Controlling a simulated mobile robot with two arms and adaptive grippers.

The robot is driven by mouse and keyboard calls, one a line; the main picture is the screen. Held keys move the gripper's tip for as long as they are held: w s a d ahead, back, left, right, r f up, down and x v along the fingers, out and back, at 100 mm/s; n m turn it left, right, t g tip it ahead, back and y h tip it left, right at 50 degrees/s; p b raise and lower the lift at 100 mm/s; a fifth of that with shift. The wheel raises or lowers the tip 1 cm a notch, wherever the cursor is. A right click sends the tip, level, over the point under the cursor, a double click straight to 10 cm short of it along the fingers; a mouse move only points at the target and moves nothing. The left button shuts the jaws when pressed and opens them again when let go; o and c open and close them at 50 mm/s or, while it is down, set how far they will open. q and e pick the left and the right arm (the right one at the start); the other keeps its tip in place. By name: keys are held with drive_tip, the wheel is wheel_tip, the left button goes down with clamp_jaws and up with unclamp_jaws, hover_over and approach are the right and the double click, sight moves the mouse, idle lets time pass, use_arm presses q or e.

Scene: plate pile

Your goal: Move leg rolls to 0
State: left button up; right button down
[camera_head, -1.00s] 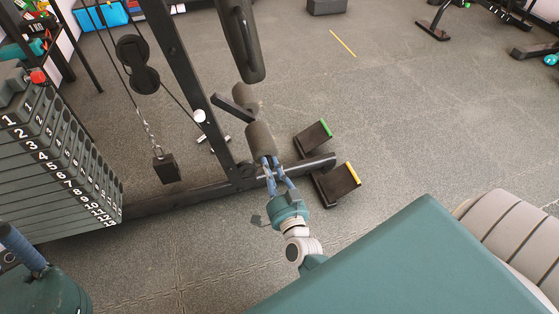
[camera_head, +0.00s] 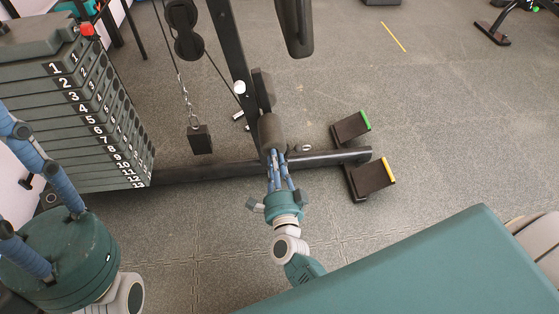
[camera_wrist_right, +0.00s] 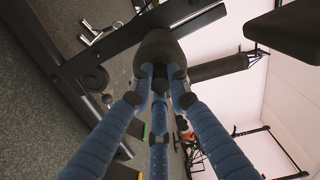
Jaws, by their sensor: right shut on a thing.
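The leg rolls are dark grey foam cylinders on the weight machine. The near roll (camera_head: 271,130) hangs in front of the machine's upright post, above the floor beam. It also shows in the right wrist view (camera_wrist_right: 160,46). The other roll (camera_head: 263,90) is partly hidden behind it. My right gripper (camera_head: 274,158) has its blue fingers closed around the near end of the near roll. In the right wrist view the fingers (camera_wrist_right: 161,72) press on that end from several sides. My left gripper (camera_head: 8,180) is at the lower left, fingers spread and empty, tips partly cut off.
A numbered weight stack (camera_head: 75,110) stands at the left. The floor beam (camera_head: 320,160) carries two footplates with green (camera_head: 351,127) and yellow (camera_head: 370,178) edges. A black pad (camera_head: 296,25) hangs above. A green bench pad (camera_head: 430,270) fills the lower right.

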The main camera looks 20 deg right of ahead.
drive_tip(key=shift+a+f, duration=0.1)
drive_tip(key=shift+a, duration=0.25)
drive_tip(key=c, duration=1.6)
unclamp_jaws()
drive_tip(key=shift+c, duration=0.2)
drive_tip(key=shift+d, duration=0.1)
drive_tip(key=v, duration=1.2)
